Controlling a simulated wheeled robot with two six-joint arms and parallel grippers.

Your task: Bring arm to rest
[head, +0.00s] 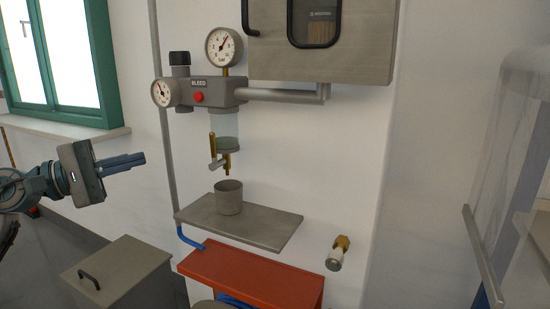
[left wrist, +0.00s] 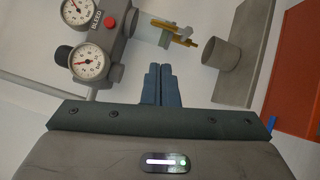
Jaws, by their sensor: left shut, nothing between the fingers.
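My left gripper (head: 140,159) is at the left of the head view, with its arm coming in from the left edge. Its fingers are shut together with nothing between them, and they point right toward the wall equipment without touching it. In the left wrist view the two fingers (left wrist: 158,85) lie side by side in the middle, below the gauges and cup. My right gripper is not in the head view.
A bleed unit (head: 212,93) with two gauges is on the wall. Below it a grey cup (head: 229,198) stands on a metal shelf (head: 270,226). A red shelf (head: 260,277) and a lidded grey box (head: 122,270) are lower. A metal cabinet (head: 365,60) hangs above. Open air surrounds my left gripper.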

